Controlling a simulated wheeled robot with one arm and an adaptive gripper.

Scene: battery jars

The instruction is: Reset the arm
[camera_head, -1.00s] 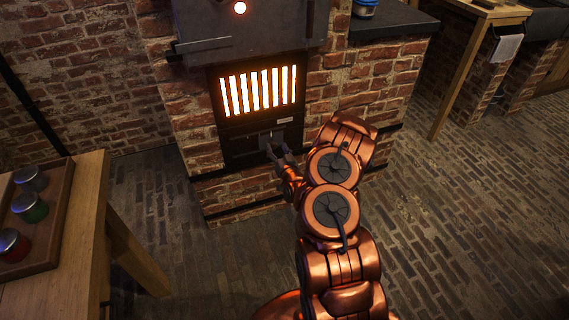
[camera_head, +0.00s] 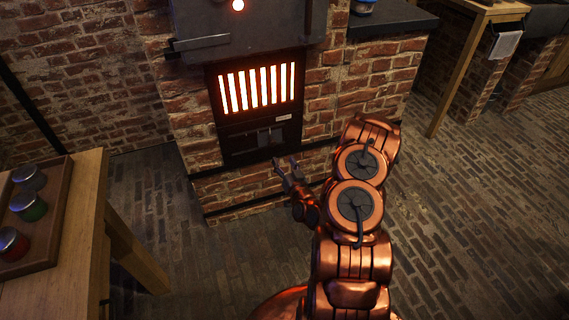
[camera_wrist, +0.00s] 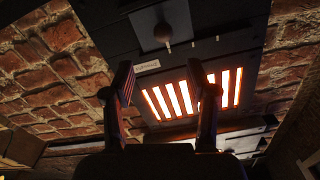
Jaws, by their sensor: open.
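My gripper (camera_head: 285,166) is open and empty, just in front of the lower part of the brick furnace (camera_head: 190,125). Its two fingers stand apart in the wrist view (camera_wrist: 166,85), with nothing between them. Beyond them, the wrist view shows the glowing grate (camera_wrist: 193,93) and a dark panel with a small knob. In the head view, the dark lower panel (camera_head: 262,138) is below the glowing grate (camera_head: 257,87), and the gripper is apart from it. My copper arm reaches up from the bottom of the head view.
A wooden table (camera_head: 88,215) at the left bears a tray (camera_head: 62,210) with three lidded jars, one green (camera_head: 28,206) and one red (camera_head: 12,243). A dark counter (camera_head: 392,22) adjoins the furnace at the right. The brick floor at the right is open.

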